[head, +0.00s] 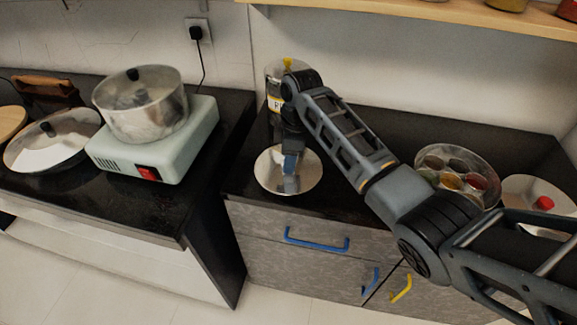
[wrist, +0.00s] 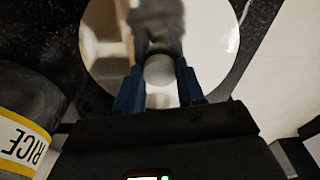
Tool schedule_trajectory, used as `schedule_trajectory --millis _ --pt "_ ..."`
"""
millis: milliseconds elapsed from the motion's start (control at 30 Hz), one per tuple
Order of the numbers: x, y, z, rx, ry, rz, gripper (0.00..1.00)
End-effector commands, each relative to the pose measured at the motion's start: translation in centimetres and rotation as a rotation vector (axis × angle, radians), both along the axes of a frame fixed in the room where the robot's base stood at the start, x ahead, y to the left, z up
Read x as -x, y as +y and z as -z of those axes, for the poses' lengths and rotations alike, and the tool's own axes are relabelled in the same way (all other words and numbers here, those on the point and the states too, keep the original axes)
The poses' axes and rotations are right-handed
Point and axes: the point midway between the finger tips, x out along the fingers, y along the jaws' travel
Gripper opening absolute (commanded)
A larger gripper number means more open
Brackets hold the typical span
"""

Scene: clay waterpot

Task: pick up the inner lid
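A round, shiny steel disc (head: 268,172), which looks like the inner lid, lies on the black counter in the head view. It fills the top middle of the wrist view (wrist: 212,45). My gripper (head: 291,168) points down over the disc. In the wrist view, its two blue fingers (wrist: 160,80) stand apart. A small round grey shape (wrist: 159,69) shows between them; I cannot tell whether it is a knob or a reflection. I see no finger closed on anything. Contact with the disc cannot be told.
A rice canister (head: 273,90) stands close behind the disc, left in the wrist view (wrist: 25,125). A round spice box (head: 425,160) and a lid with a red knob (head: 525,188) are right. A pot (head: 145,115) sits on a stove (head: 198,140) left, across a gap.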

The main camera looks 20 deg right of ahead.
Motion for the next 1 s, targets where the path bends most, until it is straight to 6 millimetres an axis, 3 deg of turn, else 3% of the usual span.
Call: schedule_trajectory --millis 300,667,933,1000 --pt "0.0 0.0 0.0 0.000 0.000 0.000 0.06" --pt "-0.1 0.0 -0.6 -0.001 -0.003 0.000 0.06" --pt "-0.1 -0.1 -4.4 -0.001 -0.006 0.001 0.06" --pt "1.0 -1.8 -5.1 -0.002 -0.004 0.003 0.06"
